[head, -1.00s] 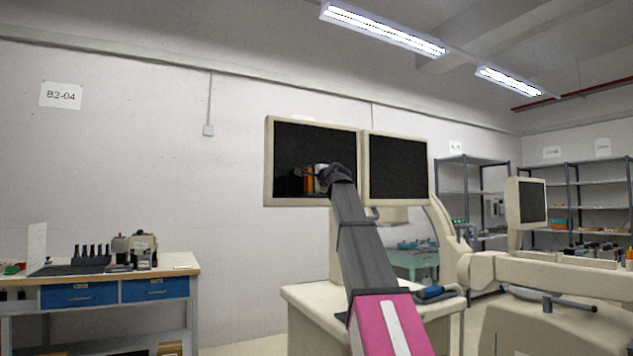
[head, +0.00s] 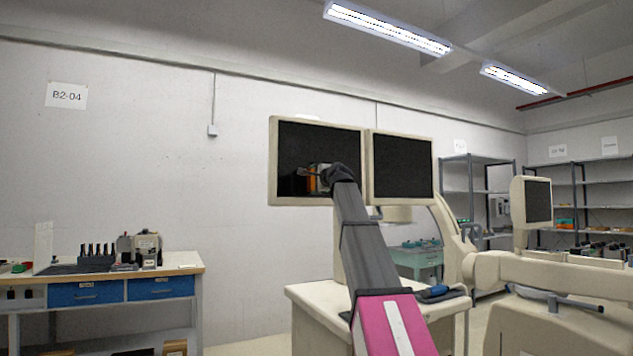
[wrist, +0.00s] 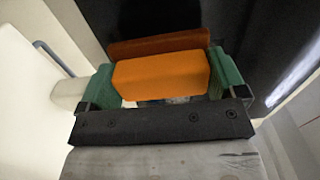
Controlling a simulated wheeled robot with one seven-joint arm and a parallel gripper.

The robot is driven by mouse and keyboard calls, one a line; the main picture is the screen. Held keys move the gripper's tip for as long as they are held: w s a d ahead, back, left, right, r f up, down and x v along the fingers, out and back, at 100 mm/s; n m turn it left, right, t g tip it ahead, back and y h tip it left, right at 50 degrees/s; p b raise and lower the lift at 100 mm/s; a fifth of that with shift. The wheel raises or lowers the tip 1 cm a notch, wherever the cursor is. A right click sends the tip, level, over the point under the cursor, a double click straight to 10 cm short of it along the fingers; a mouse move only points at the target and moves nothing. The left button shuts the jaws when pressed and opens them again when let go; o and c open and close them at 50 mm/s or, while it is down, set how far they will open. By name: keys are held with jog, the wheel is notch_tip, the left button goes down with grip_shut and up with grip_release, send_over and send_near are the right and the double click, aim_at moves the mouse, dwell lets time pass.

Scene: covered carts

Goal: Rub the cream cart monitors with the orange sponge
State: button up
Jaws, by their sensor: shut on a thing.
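Two cream-framed monitors with dark screens, the left monitor (head: 290,145) and the right monitor (head: 402,166), stand side by side on the cream cart (head: 318,300). My gripper (head: 313,180) is in front of the lower part of the left monitor. In the wrist view, my gripper's green fingers (wrist: 160,82) are shut on the orange sponge (wrist: 162,75). A dim orange reflection of the sponge shows in the dark screen just beyond it. The sponge is at or very near the screen; I cannot tell whether it touches.
A third, smaller cream monitor (head: 538,203) stands on a cream arm unit at the right. A workbench (head: 100,295) with blue drawers stands at the left. Metal shelves (head: 580,195) line the back right. A bare wall is behind the monitors.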

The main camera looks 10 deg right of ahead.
jog(key=shift+x, duration=0.95)
jog(key=shift+w+d+r, duration=0.85)
jog(key=shift+w+d, duration=1.35)
jog(key=shift+d, duration=4.3)
jog(key=shift+s+a, duration=0.75)
jog(key=shift+a, duration=1.45)
jog(key=shift+s+a, duration=0.7)
jog(key=shift+a, duration=1.45)
jog(key=shift+s+a, duration=0.75)
jog(key=shift+a, duration=1.45)
jog(key=shift+w+r, duration=0.2)
jog(key=shift+r, duration=0.55)
jog(key=w+d, duration=0.2)
jog(key=d, duration=0.4)
jog(key=shift+d, duration=0.3)
